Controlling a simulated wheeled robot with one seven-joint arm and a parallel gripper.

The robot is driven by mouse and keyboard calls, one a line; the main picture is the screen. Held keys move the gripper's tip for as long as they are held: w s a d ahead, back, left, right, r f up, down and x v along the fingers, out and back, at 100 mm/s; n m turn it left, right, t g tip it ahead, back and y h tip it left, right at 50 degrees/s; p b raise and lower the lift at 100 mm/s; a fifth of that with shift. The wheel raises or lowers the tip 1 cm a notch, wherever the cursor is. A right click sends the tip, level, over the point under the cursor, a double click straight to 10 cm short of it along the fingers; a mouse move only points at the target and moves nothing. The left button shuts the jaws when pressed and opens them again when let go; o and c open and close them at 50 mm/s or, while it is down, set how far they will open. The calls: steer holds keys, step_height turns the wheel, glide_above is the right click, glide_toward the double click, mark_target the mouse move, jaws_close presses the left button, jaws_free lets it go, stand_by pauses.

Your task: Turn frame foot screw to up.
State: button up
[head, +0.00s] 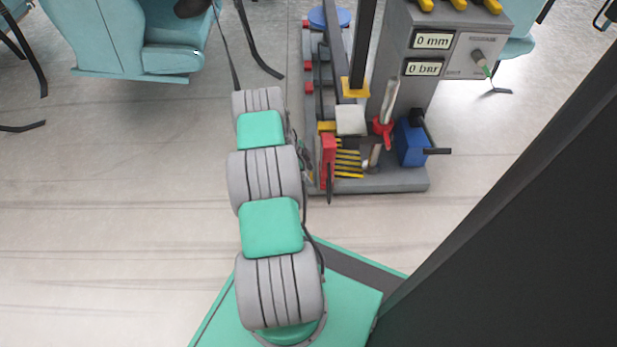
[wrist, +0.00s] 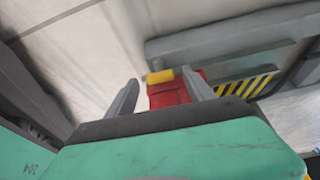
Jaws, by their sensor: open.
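My gripper (wrist: 160,80) is open in the wrist view, with its two fingers apart. A red block (wrist: 168,94) with a yellow piece (wrist: 160,77) on top shows between and beyond the fingers; I cannot tell if they touch it. In the head view the red block (head: 328,150) stands at the near left of the grey machine, just right of my arm, and my gripper cannot be made out there. I cannot tell for sure which part is the frame foot screw. A panel knob (head: 477,56) with a green-tipped pointer sits on the machine at upper right.
The grey machine base (head: 400,185) carries a red-footed lever (head: 384,128), a blue box (head: 411,143) with a black handle, and yellow-black stripes (head: 348,163). Displays read 0 mm (head: 433,41) and 0 bar (head: 424,68). A teal seat (head: 135,40) is at upper left.

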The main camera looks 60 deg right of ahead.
steer(key=shift+s+f, duration=0.1)
steer(key=shift+f, duration=0.2)
steer(key=shift+c, duration=0.3)
jaws_close()
steer(key=shift+r+n, duration=0.1)
steer(key=shift+n, duration=0.3)
steer(key=shift+n+t+h+p, duration=0.35)
steer(key=shift+n+p, duration=0.25)
steer(key=shift+n, duration=0.2)
steer(key=shift+s+a+n+t+h+p, duration=0.1)
steer(key=shift+n+t+h+p, duration=0.2)
steer(key=shift+n, duration=0.6)
steer(key=shift+s+a+n+t+h+p, duration=0.15)
steer(key=shift+n+h+p, duration=0.1)
steer(key=shift+n, duration=0.65)
steer(key=shift+w, duration=0.1)
